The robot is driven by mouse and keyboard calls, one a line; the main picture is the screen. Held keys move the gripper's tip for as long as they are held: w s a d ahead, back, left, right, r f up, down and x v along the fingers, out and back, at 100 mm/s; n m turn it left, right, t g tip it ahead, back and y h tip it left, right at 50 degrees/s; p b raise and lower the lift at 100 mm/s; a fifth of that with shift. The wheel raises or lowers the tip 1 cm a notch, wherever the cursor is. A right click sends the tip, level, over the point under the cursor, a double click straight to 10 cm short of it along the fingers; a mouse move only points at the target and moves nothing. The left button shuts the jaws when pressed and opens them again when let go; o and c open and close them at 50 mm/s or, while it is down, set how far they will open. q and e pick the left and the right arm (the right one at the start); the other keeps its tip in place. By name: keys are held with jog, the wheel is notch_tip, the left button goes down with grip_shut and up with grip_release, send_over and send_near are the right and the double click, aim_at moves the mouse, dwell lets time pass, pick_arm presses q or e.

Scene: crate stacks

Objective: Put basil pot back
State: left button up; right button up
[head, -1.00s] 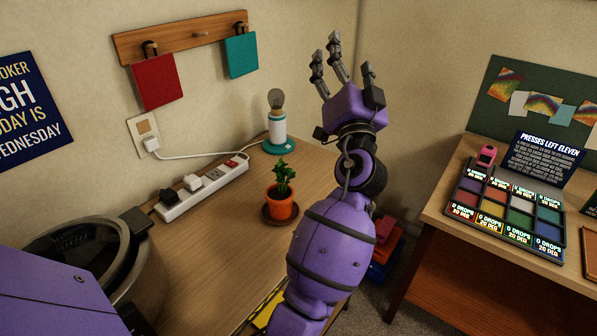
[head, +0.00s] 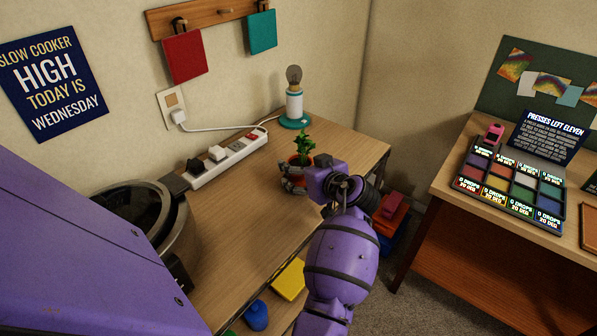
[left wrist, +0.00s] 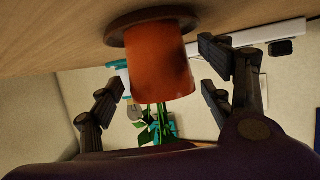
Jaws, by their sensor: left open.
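The basil pot (head: 304,146), a green plant in an orange pot, stands upright on the wooden desk. In the left wrist view the pot (left wrist: 160,62) appears upside down, with its dark brown saucer (left wrist: 130,24) on the desk surface. My left gripper (head: 293,181) is at the pot, low over the desk. In the left wrist view its fingers are open on either side of the pot, with gaps visible. In the head view the fingers hide much of the pot and saucer. My right gripper is not in view.
A white power strip (head: 230,158) with plugs lies behind the pot. A bulb lamp on a teal base (head: 295,121) stands at the back. A slow cooker (head: 140,215) is at left. A second table (head: 450,205) with a colour tray is at right.

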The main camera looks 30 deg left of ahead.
pick_arm(q)
jog(key=shift+w+a+f, duration=0.3)
jog(key=shift+a+f, duration=0.05)
jog(key=shift+a, duration=0.2)
jog(key=shift+r, duration=0.1)
jog(key=c, duration=1.6)
